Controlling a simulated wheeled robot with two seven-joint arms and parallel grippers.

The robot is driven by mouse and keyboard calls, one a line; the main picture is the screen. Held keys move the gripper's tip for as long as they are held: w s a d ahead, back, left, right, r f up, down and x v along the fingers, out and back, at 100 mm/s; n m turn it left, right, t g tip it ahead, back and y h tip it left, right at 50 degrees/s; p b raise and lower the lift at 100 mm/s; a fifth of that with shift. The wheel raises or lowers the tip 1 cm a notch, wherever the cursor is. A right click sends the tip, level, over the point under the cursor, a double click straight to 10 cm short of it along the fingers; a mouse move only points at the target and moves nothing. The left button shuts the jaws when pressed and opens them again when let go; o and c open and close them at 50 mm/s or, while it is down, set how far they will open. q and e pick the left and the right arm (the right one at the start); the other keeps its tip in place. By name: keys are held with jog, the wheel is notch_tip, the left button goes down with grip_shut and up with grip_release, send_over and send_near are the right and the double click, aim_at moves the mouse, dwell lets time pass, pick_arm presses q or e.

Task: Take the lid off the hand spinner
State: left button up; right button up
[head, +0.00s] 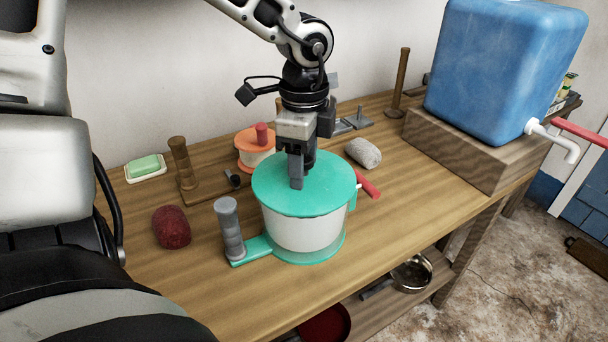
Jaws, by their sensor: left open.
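The hand spinner stands on the wooden table, with a white bowl (303,231), a teal base and a grey upright grip (229,228) at its left. Its flat round teal lid (325,198) sits level on top of the bowl. My left gripper (298,180) points straight down over the lid's middle, open, with its fingertips at or just above the surface. I cannot tell whether they touch. Any knob in the lid's middle is hidden behind the fingers. My right gripper is not in view.
A dark red sponge-like lump (171,228), a soap dish (146,168) and a wooden peg (181,160) are left. An orange-lidded pot (247,151), a grey roll (363,153) and a red handle (367,184) are close by. A blue water tank (500,70) stands right.

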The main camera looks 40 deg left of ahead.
pick_arm(q)
jog(key=c, duration=1.1)
jog(key=shift+o, duration=0.2)
